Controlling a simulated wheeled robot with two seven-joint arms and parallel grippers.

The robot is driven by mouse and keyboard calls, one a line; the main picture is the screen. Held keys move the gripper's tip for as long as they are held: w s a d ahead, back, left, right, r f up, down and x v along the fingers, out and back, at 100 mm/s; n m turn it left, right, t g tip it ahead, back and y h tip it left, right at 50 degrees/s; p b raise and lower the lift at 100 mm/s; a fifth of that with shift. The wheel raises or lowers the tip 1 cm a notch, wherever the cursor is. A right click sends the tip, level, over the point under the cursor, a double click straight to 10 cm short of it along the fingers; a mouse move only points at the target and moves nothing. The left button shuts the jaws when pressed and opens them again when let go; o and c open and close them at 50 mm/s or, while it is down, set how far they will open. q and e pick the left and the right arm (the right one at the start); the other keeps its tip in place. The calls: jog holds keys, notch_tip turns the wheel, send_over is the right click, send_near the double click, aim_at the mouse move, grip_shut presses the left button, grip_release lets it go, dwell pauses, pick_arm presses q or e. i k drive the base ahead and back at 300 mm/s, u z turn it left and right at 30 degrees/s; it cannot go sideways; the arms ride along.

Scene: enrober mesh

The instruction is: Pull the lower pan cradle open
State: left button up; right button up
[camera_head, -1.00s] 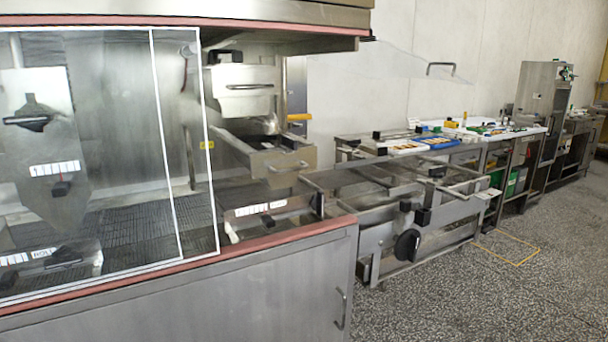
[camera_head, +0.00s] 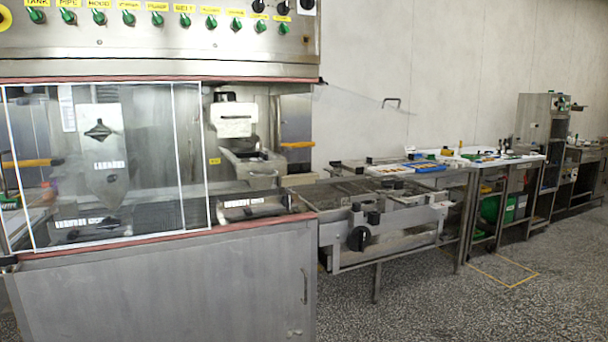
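Inside the steel enrober, right of the framed clear panel (camera_head: 141,165), a steel tray-like cradle with a bar handle (camera_head: 252,163) juts out below a light boxy unit (camera_head: 232,120). Beneath it, at the bed, lies a low steel part with a white label strip (camera_head: 250,203). I cannot tell which of these is the lower pan cradle, or whether it is pulled out at all. Neither of my grippers is in view.
A closed lower cabinet (camera_head: 165,285) fronts the machine. A conveyor frame with a black knob (camera_head: 358,239) adjoins on the right. A worktable with blue trays (camera_head: 425,166) stands beyond. The speckled floor (camera_head: 440,315) at front right is clear.

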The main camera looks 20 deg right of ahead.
aim_at(276, 168)
jog(key=z, duration=0.65)
jog(key=i, duration=0.8)
jog(key=z, duration=0.15)
